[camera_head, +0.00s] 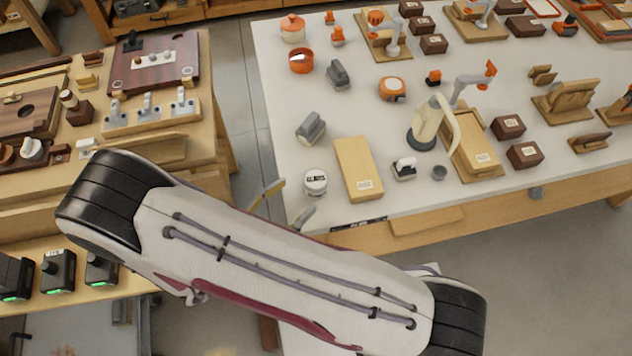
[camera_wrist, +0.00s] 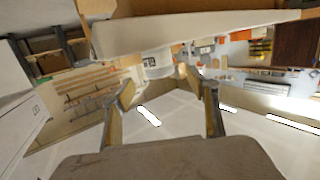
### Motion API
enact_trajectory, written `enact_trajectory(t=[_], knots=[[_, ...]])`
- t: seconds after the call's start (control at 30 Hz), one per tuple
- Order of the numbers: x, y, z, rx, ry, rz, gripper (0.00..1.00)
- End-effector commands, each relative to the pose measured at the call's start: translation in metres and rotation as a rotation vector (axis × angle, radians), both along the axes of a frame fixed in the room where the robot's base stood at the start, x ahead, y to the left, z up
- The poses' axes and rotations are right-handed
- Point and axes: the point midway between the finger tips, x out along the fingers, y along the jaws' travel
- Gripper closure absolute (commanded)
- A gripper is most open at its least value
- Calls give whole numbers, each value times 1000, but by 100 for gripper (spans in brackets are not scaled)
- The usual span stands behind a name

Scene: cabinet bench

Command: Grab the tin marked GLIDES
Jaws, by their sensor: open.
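A small round white tin (camera_head: 316,186) with a dark label stands upright on the white table, near its front-left edge. The label is too small to read for certain. My gripper (camera_head: 284,203) is at the table's front-left corner, just left of and in front of the tin, with its fingers apart and nothing between them. In the wrist view my gripper (camera_wrist: 160,88) shows two spread fingers. A white round object that looks like the tin (camera_wrist: 157,64) appears just beyond the fingertips, apart from them.
A long tan box (camera_head: 358,168) lies close to the right of the tin. A grey tool-like block (camera_head: 311,128) lies behind it. A wooden bench (camera_head: 180,150) stands to the left across a floor gap. The tabletop (camera_head: 285,145) left of the tin is clear.

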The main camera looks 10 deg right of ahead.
Motion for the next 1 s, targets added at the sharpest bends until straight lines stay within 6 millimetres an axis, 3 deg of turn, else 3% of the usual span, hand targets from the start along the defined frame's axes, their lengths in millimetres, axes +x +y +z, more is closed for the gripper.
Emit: enact_trajectory(t=[0.5, 1.0], knots=[[14, -21, -4, 2, 1, -1, 41], [17, -26, -5, 0, 2, -1, 41]])
